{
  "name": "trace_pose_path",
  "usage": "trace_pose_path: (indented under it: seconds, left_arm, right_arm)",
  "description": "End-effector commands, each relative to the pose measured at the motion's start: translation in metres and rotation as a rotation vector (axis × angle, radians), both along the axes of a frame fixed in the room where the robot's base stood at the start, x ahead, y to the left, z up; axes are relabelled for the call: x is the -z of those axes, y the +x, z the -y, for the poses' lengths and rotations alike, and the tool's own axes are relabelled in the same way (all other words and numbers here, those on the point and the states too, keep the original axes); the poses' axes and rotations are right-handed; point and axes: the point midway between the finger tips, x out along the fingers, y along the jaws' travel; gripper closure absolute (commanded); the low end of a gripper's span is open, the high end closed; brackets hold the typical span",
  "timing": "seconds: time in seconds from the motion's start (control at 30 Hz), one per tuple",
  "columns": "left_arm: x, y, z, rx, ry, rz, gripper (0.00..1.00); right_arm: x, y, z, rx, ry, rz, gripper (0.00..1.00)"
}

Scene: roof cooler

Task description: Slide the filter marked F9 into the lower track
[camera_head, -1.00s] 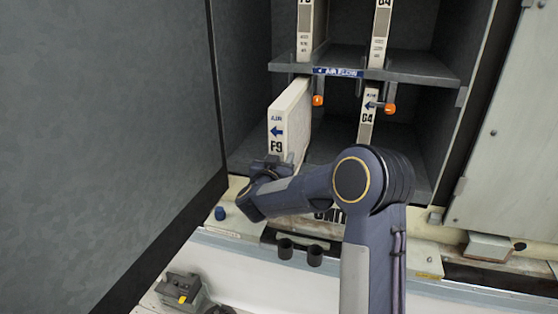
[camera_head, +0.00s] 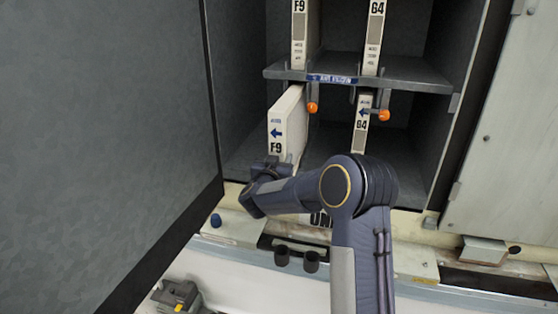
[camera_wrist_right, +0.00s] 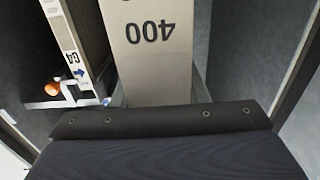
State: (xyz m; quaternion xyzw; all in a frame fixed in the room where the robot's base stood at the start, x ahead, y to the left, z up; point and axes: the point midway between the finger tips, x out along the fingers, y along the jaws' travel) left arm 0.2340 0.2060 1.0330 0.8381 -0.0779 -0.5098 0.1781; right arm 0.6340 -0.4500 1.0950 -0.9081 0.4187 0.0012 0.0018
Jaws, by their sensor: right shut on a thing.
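The filter marked F9 (camera_head: 277,133) is a cream panel standing on edge at the left of the lower bay, its arrow pointing left. Its far part is inside under the shelf and its front end sticks out. My right gripper (camera_head: 265,168) is shut on its lower front end; the fingertips are hard to see. In the right wrist view its cream face (camera_wrist_right: 150,60) shows an upside-down "400". The lower track is hidden behind the filter and my arm. My left gripper is not in view.
A G4 filter (camera_head: 362,125) stands to the right in the lower bay. Orange knobs (camera_head: 312,107) (camera_head: 383,115) hang below the shelf (camera_head: 415,72). Another F9 filter (camera_head: 299,40) and G4 filter (camera_head: 375,30) stand above. A large grey panel (camera_head: 110,110) bounds the left side.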

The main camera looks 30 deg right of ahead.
Motion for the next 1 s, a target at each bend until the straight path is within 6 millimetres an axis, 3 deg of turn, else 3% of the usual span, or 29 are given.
trace_pose_path:
  seconds: [0.43, 1.0]
  left_arm:
    - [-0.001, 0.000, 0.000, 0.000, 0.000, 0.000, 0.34]
    - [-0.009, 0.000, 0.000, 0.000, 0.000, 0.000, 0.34]
  right_arm:
    - [-0.002, 0.002, 0.002, 0.001, -0.002, 0.003, 1.00]
    - [-0.001, 0.027, 0.032, 0.002, -0.002, 0.003, 1.00]
